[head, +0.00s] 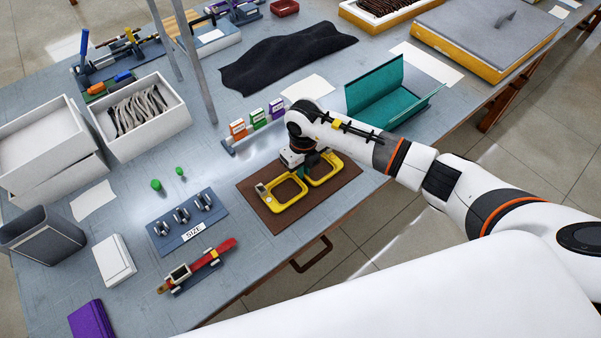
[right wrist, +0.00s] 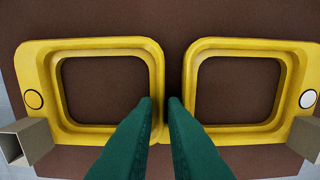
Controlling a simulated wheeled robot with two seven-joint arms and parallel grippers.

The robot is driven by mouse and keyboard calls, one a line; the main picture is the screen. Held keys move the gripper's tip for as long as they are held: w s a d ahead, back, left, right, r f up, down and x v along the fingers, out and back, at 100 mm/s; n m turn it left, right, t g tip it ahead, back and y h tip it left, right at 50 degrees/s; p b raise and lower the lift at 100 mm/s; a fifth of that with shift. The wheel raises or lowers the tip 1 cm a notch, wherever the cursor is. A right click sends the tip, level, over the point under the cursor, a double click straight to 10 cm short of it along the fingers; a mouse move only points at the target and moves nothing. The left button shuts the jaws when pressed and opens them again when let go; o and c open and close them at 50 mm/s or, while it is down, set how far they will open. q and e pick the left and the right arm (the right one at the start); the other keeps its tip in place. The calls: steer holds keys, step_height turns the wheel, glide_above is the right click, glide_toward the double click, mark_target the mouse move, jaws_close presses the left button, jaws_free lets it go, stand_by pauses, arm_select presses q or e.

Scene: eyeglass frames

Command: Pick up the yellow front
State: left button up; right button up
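The yellow front (head: 289,202) is a thick two-opening eyeglass frame at the brown mat (head: 254,212). Any gap between front and mat is hard to tell. My left gripper is out of view.
A teal open case (head: 375,98) stands behind my right forearm. Coloured labelled blocks (head: 257,120) stand behind the mat. A blue SIZE stand (head: 188,219) and a red-armed piece (head: 212,252) lie to the left. Bare table shows between the mat and SIZE stand.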

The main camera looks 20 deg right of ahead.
jaws_close()
step_height(320, 180, up, 10)
steer(key=b, duration=0.1)
stand_by(0.5)
